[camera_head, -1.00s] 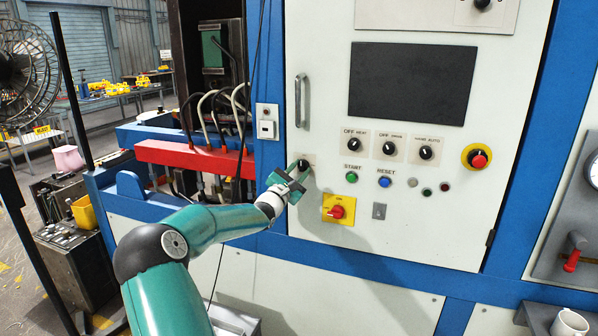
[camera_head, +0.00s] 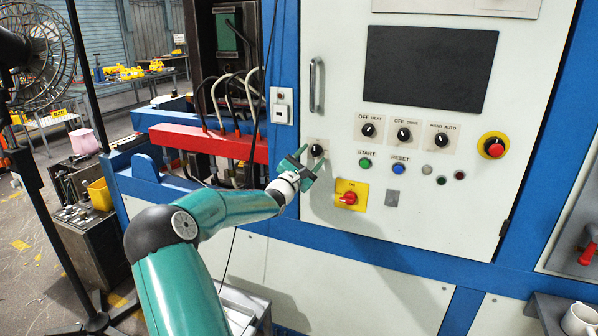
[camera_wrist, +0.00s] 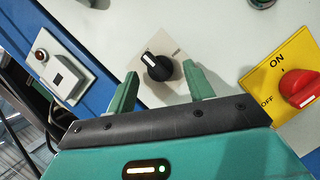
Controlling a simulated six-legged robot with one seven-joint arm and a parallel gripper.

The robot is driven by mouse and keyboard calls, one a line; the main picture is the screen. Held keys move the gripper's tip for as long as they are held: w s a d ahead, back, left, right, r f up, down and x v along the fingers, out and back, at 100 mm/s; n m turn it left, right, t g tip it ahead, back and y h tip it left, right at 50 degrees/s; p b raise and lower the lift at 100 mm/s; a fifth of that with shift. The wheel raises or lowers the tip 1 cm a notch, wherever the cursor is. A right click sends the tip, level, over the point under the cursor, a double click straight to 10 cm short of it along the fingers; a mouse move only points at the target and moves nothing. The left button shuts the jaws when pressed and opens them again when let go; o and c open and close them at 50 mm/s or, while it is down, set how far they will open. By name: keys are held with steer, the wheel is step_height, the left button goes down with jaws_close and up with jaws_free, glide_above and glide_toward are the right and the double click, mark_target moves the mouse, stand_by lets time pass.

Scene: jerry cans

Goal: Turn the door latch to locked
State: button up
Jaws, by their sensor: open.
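The door latch is a black round knob (camera_wrist: 158,67) with a white pointer line, on a pale square plate on the white cabinet door (camera_head: 460,215). In the head view the latch (camera_head: 316,150) sits at the door's left edge, below the handle. My gripper (camera_wrist: 160,84) is open, with one green finger on each side of the knob in the wrist view. The fingertips appear close to the knob, and I cannot tell whether they touch it. In the head view my gripper (camera_head: 303,162) is at the latch, just left of and below it.
A yellow plate with a red ON/OFF switch (camera_wrist: 300,84) is right of the latch. A small white box with a red light (camera_wrist: 57,72) is on the blue frame to the left. Green START (camera_head: 365,163) and blue RESET (camera_head: 398,167) buttons are nearby. A vertical handle (camera_head: 316,85) is above.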

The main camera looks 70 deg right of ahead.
steer(key=v, duration=1.2)
steer(key=shift+a, duration=0.3)
steer(key=shift+w, duration=0.1)
